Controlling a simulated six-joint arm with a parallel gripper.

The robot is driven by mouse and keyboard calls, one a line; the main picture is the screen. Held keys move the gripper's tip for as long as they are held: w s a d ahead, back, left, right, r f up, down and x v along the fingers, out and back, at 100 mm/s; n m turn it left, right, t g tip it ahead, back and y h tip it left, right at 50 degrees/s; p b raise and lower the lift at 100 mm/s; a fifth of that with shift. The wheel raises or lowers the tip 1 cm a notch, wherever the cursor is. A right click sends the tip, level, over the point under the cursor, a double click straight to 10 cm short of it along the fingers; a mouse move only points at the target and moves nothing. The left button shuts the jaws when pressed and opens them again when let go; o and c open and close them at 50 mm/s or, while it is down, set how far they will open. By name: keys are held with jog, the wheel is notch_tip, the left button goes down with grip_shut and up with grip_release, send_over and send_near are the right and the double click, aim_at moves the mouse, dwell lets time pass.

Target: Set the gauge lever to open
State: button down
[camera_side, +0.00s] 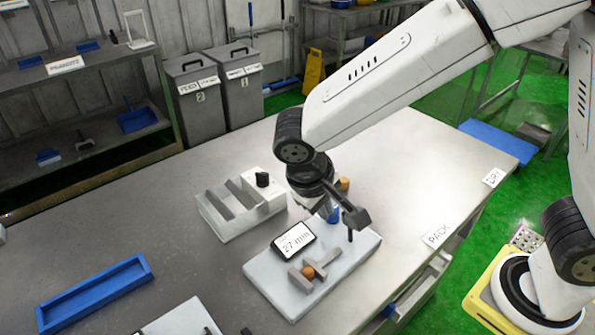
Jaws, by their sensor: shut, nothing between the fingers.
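The gauge is a pale plate (278,274) with a tilted display (296,241) reading "27 mm". Two grey jaws (327,262) stand on it, with a small orange piece (308,272) between them. A blue part (334,215) shows at the plate's far edge, partly hidden by my wrist; it may be the lever, but I cannot tell its setting. My dark gripper (350,236) reaches over the plate's far right part, close to the blue part. It is shut and empty. I cannot tell whether it touches anything.
A pale grooved fixture (225,213) with a black knob (262,179) stands left of my wrist. Another orange piece (344,184) is behind my wrist. A blue tray (95,292) lies at the left. The table (165,215) is clear between tray and fixture.

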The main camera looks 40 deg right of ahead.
jog(key=shift+a+r+h, duration=0.2)
jog(key=shift+a, duration=0.4)
jog(key=shift+a+r+h, duration=0.2)
jog(key=shift+a+r, duration=0.05)
jog(key=shift+a, duration=0.4)
jog(key=shift+a+r+h, duration=0.2)
jog(key=shift+a, duration=0.4)
jog(key=shift+d+f, duration=0.1)
jog(key=d+f, duration=0.8)
jog(key=shift+w+d, duration=0.15)
